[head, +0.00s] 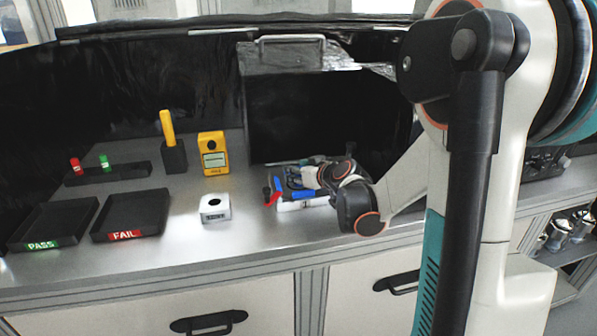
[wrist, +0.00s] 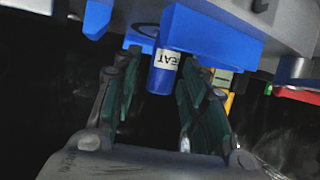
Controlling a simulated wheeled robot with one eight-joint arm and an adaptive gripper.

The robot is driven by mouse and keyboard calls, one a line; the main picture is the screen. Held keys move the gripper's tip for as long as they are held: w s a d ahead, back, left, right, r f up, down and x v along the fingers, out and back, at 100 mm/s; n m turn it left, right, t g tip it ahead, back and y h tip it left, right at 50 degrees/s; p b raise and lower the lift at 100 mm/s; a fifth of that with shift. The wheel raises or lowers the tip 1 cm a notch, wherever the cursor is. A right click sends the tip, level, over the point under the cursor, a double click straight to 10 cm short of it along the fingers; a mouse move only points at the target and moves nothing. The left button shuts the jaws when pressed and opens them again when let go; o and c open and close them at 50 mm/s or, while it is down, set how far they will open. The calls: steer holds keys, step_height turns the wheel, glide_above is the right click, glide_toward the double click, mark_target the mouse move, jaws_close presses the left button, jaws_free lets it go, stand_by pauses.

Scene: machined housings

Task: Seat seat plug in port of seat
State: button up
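The seat plug (wrist: 161,75) is a blue cylinder with a white label that reads SEAT upside down in the wrist view. My gripper (wrist: 162,58) is open, with one dark green finger pad on each side of the plug. I see gaps beside the plug, and contact is not visible. In the head view my gripper (head: 312,177) is low over blue and red parts on the bench, and the plug cannot be made out there. A white block (head: 215,208) with a round dark hole on top stands left of my gripper; its small front label is hard to read.
Black PASS (head: 41,244) and FAIL (head: 125,237) trays lie at the left. A yellow device (head: 213,154) and a black stand (head: 174,157) with a yellow handle are behind the white block. A rack (head: 108,174) holds red and green pieces. Bench around the block is clear.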

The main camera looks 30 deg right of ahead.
steer(key=p+v, duration=0.3)
steer(key=v, duration=0.9)
steer(key=shift+r, duration=0.15)
